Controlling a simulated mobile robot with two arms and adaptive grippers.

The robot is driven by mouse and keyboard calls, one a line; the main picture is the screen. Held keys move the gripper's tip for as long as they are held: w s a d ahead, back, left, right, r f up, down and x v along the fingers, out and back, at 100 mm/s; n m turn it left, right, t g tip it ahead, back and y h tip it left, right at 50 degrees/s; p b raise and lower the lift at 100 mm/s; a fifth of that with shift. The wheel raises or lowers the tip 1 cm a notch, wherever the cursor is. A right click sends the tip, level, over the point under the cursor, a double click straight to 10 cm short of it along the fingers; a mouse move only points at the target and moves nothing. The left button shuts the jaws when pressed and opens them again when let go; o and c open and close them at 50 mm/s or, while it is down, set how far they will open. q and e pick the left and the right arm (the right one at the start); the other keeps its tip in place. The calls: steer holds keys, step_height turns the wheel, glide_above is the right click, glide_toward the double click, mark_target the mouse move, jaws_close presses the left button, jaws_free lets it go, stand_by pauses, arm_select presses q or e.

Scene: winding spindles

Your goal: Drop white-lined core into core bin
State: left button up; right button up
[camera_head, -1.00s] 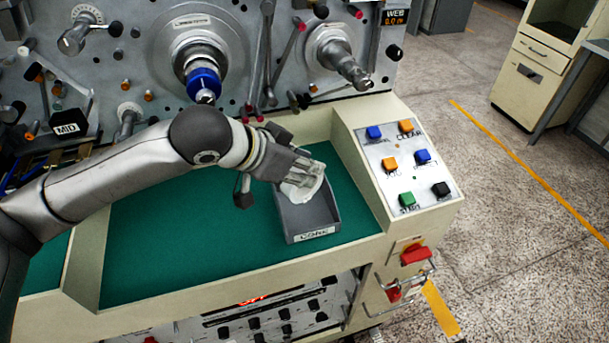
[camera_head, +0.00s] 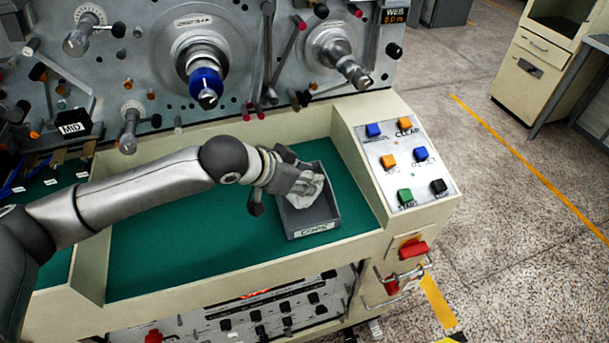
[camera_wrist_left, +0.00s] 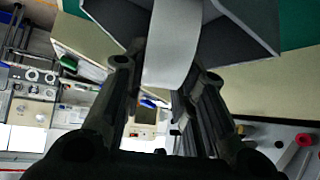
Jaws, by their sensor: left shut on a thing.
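The grey core bin (camera_head: 313,217), with a "CORE" label on its front, stands on the green work surface. My left gripper (camera_head: 302,184) is over the bin's back part and is shut on the white-lined core (camera_head: 309,192). In the left wrist view the pale core (camera_wrist_left: 173,45) sits between the two fingers (camera_wrist_left: 160,85), with the bin's dark wall (camera_wrist_left: 245,25) close beyond it. The fingers hide part of the core, and I cannot tell whether it touches the bin floor. My right gripper is not in view.
The button panel (camera_head: 408,165) rises right of the bin. Spindles, one with a blue collar (camera_head: 205,83) and one bare (camera_head: 345,65), stick out of the machine face behind. The green surface (camera_head: 185,240) left of the bin is clear.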

arm_select(q)
steer(key=shift+f, duration=0.5)
steer(key=o, duration=1.1)
steer(key=shift+c, duration=0.2)
steer(key=shift+r, duration=0.1)
steer(key=shift+r, duration=0.3)
steer(key=b+v, duration=0.1)
steer(key=v, duration=1.1)
steer(key=shift+r, duration=0.2)
steer(key=shift+a, duration=0.1)
